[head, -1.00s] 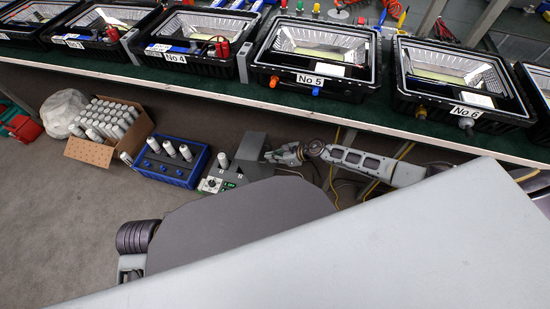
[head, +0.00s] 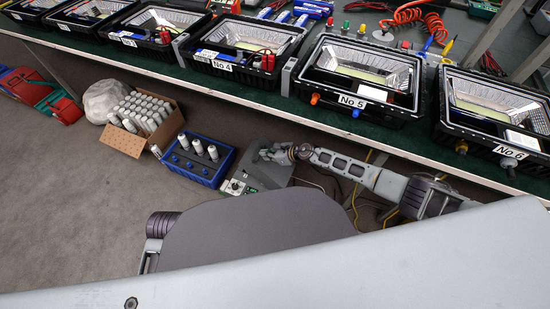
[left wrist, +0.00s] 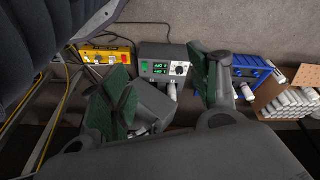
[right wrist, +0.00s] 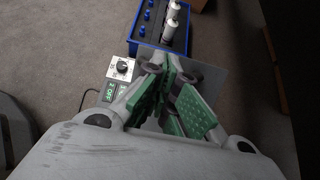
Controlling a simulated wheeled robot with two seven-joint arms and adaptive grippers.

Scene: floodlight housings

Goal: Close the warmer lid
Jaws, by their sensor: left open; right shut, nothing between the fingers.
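The warmer (head: 240,187) is a grey box with a knob and green displays on the floor below the bench. My left gripper (left wrist: 167,90) is open and empty above the warmer, hidden in the head view.
A blue crate (head: 190,172) with white bottles stands left of the warmer, then a cardboard box (head: 122,140) full of them. The bench (head: 290,110) with floodlight housings runs behind. A yellow box (left wrist: 105,56) and cables lie beside the warmer.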

